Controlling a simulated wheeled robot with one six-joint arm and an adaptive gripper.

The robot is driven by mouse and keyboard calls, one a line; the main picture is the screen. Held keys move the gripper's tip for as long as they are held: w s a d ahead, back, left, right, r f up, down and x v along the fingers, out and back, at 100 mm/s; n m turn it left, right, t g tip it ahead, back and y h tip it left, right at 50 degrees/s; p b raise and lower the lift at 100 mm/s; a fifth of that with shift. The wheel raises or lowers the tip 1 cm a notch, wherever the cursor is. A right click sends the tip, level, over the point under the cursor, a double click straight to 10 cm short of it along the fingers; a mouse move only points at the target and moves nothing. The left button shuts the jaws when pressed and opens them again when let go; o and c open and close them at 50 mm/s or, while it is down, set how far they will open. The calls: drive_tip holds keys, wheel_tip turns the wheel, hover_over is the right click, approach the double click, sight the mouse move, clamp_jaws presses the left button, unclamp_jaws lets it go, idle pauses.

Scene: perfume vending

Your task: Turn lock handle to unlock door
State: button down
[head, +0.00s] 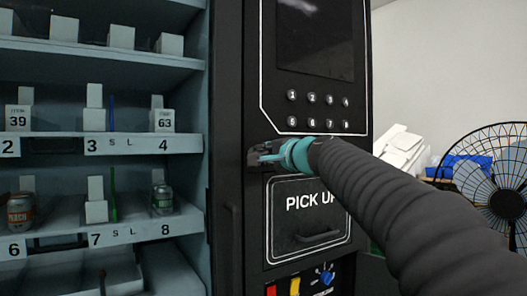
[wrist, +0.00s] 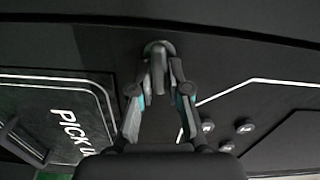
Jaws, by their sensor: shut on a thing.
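The lock handle (wrist: 157,58) is a small grey lever on a round base, set in the black front of the vending machine (head: 229,80). In the head view, my gripper (head: 270,153) reaches it from the right, just above the PICK UP panel. In the wrist view, the two fingers of my gripper (wrist: 158,88) stand on either side of the lever and are closed on it. In the head view my fingers largely hide the handle. I cannot tell whether the lock is turned.
Shelves (head: 105,58) with white boxes and cans stand at the left. The PICK UP panel (head: 308,218) is below my gripper, the keypad (head: 318,111) above. A black fan (head: 503,200) stands at the right, near white paper-like items (head: 402,148).

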drive_tip(key=shift+f+m, duration=0.1)
drive_tip(key=shift+m, duration=0.5)
drive_tip(key=c, duration=1.1)
unclamp_jaws()
drive_tip(key=shift+c, duration=0.2)
drive_tip(key=v, duration=1.2)
